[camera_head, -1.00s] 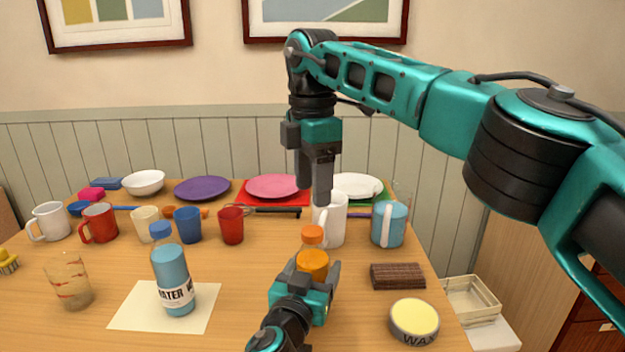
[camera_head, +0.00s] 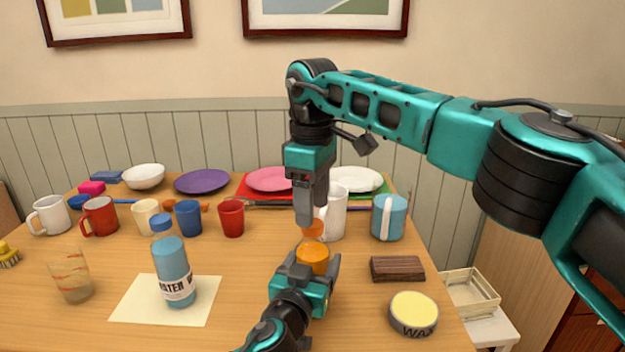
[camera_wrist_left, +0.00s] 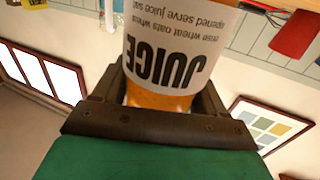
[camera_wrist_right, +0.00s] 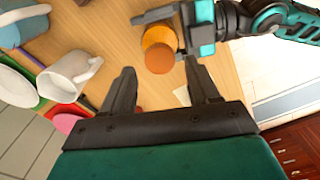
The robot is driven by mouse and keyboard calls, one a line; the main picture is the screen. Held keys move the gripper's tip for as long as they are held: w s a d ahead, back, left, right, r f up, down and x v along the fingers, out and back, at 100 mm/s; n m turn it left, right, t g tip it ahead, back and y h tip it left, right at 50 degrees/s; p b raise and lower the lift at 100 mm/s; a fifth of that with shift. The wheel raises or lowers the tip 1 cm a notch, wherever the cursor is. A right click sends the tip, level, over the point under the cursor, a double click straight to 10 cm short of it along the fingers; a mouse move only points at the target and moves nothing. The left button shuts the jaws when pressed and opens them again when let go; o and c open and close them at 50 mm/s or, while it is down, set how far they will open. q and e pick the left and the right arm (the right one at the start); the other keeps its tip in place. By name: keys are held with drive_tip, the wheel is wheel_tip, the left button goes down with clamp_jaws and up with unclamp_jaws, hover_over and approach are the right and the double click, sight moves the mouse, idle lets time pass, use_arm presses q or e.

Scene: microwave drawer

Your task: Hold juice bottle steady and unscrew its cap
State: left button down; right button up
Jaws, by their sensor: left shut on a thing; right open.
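The juice bottle (camera_head: 313,258) is orange with an orange cap (camera_head: 313,229) and stands upright near the front middle of the table. Its label, reading JUICE, shows in the left wrist view (camera_wrist_left: 170,58). My left gripper (camera_head: 311,276) is shut on the bottle's body from the front. My right gripper (camera_head: 311,215) points down just above the cap, overlapping it in the head view. In the right wrist view my right gripper (camera_wrist_right: 160,85) is open and empty, with the cap (camera_wrist_right: 159,58) seen from above, beyond the fingers and apart from them.
A white mug (camera_head: 334,215) stands close behind the bottle, with a blue mug (camera_head: 388,218) to its right. A brown block (camera_head: 398,269) and a wax tin (camera_head: 413,313) lie right of the bottle. A water bottle (camera_head: 172,272) stands on a paper sheet (camera_head: 130,309) to the left.

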drive_tip(key=shift+f, duration=1.55)
